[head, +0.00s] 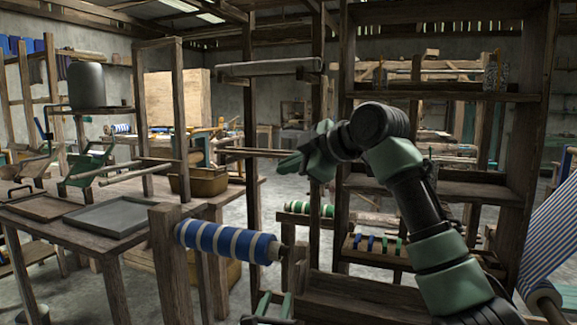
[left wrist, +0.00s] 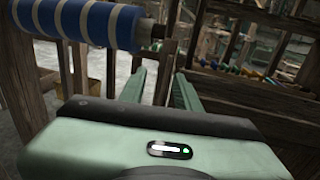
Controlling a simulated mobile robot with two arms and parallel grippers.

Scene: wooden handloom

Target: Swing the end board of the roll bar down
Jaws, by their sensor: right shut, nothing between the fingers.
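The roll bar is a horizontal roll wound with blue and white bands (head: 228,242). It also shows at the upper left of the left wrist view (left wrist: 80,22). Its right end has a short dark stub beside a wooden piece (head: 297,256); I cannot tell for certain whether this is the end board. My right gripper (head: 287,165) is shut and empty, above and right of the roll.
A wooden table (head: 60,225) with a dark grey tray (head: 112,214) stands at left. A tall wooden shelf (head: 440,185) stands behind my right arm. A green and white roll (head: 310,208) lies beyond. Striped cloth (head: 550,245) slopes at far right. Wooden posts crowd the middle.

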